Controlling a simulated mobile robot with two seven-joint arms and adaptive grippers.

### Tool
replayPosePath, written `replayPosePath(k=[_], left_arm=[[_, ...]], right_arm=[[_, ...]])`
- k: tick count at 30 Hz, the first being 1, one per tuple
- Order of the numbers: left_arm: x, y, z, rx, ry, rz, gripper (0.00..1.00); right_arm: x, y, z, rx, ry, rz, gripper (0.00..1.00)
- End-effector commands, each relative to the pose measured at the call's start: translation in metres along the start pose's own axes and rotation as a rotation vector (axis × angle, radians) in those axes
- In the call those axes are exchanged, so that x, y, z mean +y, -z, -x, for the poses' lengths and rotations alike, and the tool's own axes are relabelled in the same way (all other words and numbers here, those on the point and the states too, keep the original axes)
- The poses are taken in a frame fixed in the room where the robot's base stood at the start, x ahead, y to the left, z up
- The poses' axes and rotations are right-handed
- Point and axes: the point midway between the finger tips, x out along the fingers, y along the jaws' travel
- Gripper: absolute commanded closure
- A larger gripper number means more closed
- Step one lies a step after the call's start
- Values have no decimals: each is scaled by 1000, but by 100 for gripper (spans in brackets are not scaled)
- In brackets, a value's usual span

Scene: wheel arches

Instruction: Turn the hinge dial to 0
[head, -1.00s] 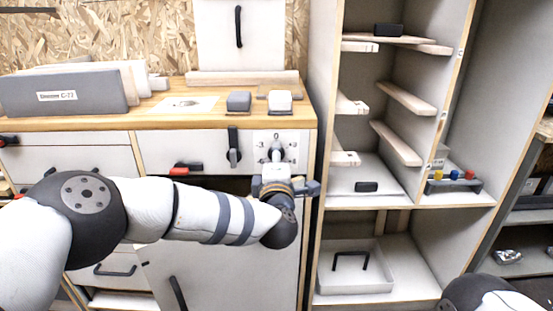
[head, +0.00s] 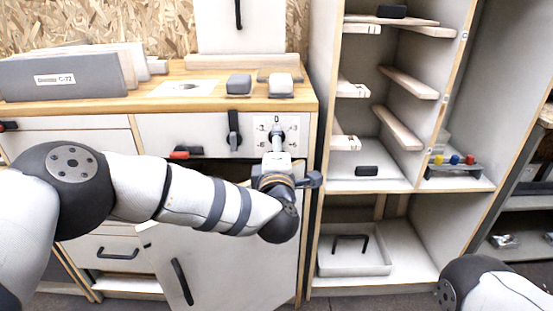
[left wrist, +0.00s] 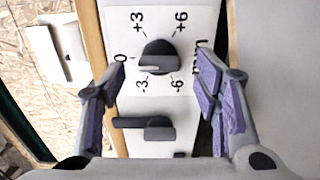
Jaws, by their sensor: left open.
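The hinge dial (head: 277,137) is a dark round knob on a white scale plate on the cabinet front. In the left wrist view the dial (left wrist: 160,55) sits amid the marks 0, +3, +6, -3 and -6, with 0 at its left. Its exact setting is hard to read. My left gripper (left wrist: 160,78) is open, with one purple-padded finger on each side of the dial and gaps between. In the head view my left gripper (head: 277,160) is in front of the plate, just below the dial. My right gripper is out of view.
A black lever handle (head: 233,130) is left of the dial and also shows in the left wrist view (left wrist: 145,130). A red-and-black handle (head: 185,152) is further left. Two small blocks lie on the wooden worktop (head: 215,90) above. An open shelf unit (head: 400,185) stands to the right.

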Motion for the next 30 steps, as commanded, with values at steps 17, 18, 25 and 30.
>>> replayPosePath(k=[17, 18, 25, 30], left_arm=[[0, 1, 96, 1, 0, 0, 43], [0, 1, 96, 1, 0, 0, 43], [-18, -2, 106, -44, 50, -62, 43], [-121, 4, 188, -323, 351, -418, 43]], right_arm=[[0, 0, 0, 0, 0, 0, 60], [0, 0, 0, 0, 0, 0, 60], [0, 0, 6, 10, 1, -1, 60], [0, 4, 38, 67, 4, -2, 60]])
